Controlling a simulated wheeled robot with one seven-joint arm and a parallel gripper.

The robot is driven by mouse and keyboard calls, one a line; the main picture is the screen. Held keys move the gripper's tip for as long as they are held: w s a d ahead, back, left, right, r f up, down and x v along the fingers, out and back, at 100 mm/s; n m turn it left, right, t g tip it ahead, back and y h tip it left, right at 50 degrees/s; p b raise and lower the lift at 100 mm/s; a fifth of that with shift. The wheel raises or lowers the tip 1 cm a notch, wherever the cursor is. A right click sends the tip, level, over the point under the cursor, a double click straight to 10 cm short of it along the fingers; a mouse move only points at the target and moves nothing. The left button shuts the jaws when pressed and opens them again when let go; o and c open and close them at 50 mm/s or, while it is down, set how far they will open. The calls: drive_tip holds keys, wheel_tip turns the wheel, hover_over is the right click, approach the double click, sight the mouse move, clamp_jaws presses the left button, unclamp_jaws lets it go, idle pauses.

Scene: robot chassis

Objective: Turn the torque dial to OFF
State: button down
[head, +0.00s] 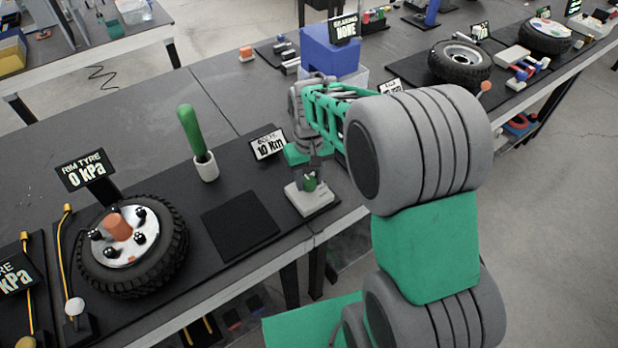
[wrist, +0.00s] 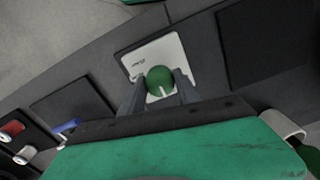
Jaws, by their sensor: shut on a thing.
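The torque dial is a green round knob (head: 310,183) on a light grey base plate (head: 316,202) near the table's front edge. In the wrist view the knob (wrist: 159,80) sits on the pale plate (wrist: 141,62) and has a white pointer mark toward the bottom. My gripper (head: 309,172) reaches down from above, its two fingers on either side of the knob and shut on it. The lettering on the plate is too small to read. A sign (head: 268,145) behind the dial reads "10 Nm"; its upper line is partly unclear.
A green-handled tool (head: 192,133) stands in a white cup (head: 205,167) left of the dial. A blue box (head: 330,52) stands behind my arm. A bare black mat (head: 240,226) lies beside the dial.

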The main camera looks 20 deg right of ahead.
sight(309, 179)
idle(0.4)
drive_tip(key=c, duration=0.9)
unclamp_jaws()
drive_tip(key=shift+r, duration=0.1)
wheel_tip(309, 179, up, 8)
drive_tip(key=shift+f, duration=0.15)
drive_tip(key=shift+w, duration=0.1)
